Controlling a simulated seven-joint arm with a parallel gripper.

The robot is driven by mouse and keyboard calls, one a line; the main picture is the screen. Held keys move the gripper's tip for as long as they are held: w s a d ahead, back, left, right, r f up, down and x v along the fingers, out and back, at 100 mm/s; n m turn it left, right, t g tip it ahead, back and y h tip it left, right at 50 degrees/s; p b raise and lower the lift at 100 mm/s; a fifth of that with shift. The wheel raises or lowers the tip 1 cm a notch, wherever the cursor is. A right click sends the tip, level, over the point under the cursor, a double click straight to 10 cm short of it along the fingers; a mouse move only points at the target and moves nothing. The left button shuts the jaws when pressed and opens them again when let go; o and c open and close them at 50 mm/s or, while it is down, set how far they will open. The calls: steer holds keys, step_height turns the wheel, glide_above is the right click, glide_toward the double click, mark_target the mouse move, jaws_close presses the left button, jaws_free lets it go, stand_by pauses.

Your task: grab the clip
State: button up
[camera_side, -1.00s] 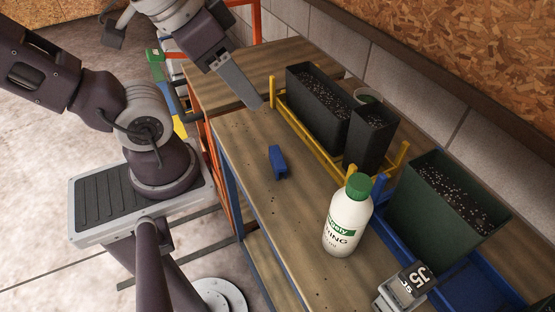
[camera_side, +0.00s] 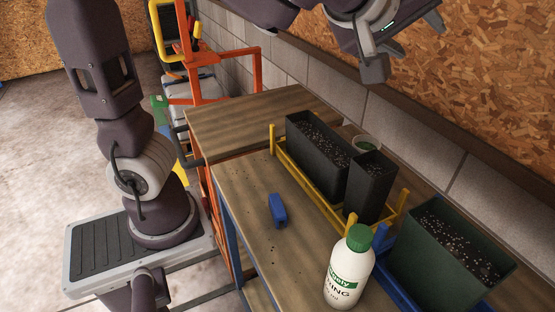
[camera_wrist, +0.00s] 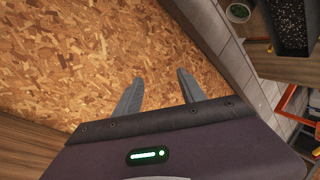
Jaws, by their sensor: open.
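The clip appears to be the small blue piece (camera_side: 278,210) lying on the wooden bench in the side view, left of the yellow rack. It is not visible in the wrist view. My gripper (camera_side: 407,48) is high at the top of the side view, well above the bench and far from the blue piece. In the wrist view my gripper (camera_wrist: 160,76) has its two fingers apart with nothing between them, facing the chipboard wall.
A yellow rack (camera_side: 296,179) holds two black soil-filled pots (camera_side: 318,160). A white bottle with a green cap (camera_side: 349,270) stands in front. A dark green soil-filled planter (camera_side: 440,260) is at right. The bench around the blue piece is clear.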

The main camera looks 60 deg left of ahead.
steer(key=s+a+f+n+g+y, duration=0.3)
steer(key=s+a+f+g+y, duration=0.25)
steer(key=s+f, duration=0.2)
steer(key=g+y, duration=0.5)
glide_above(279, 208)
steer(key=d, duration=0.1)
steer(key=f, duration=0.1)
step_height(279, 208, down, 28)
steer(key=shift+s+f, duration=0.15)
steer(key=shift+f, duration=0.05)
steer(key=x, duration=0.2)
steer(key=shift+a+f, duration=0.2)
steer(key=shift+a, duration=0.05)
steer(key=shift+a+f, duration=0.1)
steer(key=shift+a, duration=0.1)
jaws_close()
